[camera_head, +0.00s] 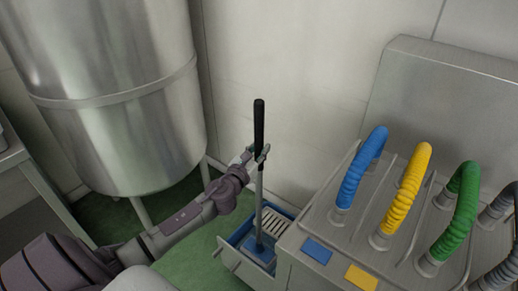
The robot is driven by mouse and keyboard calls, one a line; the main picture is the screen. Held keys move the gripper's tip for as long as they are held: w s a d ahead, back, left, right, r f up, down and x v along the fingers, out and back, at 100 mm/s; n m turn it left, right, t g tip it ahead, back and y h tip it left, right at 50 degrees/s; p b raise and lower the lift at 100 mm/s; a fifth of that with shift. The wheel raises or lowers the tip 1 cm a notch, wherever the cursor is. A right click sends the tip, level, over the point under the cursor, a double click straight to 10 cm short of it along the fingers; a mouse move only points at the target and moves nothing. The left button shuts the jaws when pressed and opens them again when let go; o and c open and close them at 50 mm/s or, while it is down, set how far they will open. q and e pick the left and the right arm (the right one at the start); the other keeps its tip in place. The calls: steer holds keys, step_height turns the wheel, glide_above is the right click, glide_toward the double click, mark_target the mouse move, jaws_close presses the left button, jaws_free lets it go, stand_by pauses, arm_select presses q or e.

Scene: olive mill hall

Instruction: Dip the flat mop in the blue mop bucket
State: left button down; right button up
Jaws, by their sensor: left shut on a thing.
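The flat mop (259,187) stands nearly upright, with a black grip at the top, a grey pole and a blue flat head at the bottom. My left gripper (260,154) is shut on its pole just below the black grip. The mop head (259,250) is down inside the blue mop bucket (236,233), beside a light slatted grid (270,223). Whether the head touches the bucket floor or any liquid cannot be told. My right gripper is not in view.
A steel cabinet (325,229) with blue, yellow, green and grey hoses stands right against the bucket. A large steel tank (120,110) on legs is at the left, with a steel table (22,165) at the far left. Green floor (195,247) is clear left of the bucket.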

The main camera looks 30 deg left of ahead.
arm_select(q)
steer(key=shift+f, duration=0.1)
stand_by(0.3)
steer(key=shift+f+b, duration=1.3)
steer(key=shift+f, duration=0.3)
steer(key=shift+f+b, duration=0.5)
steer(key=shift+b, duration=0.1)
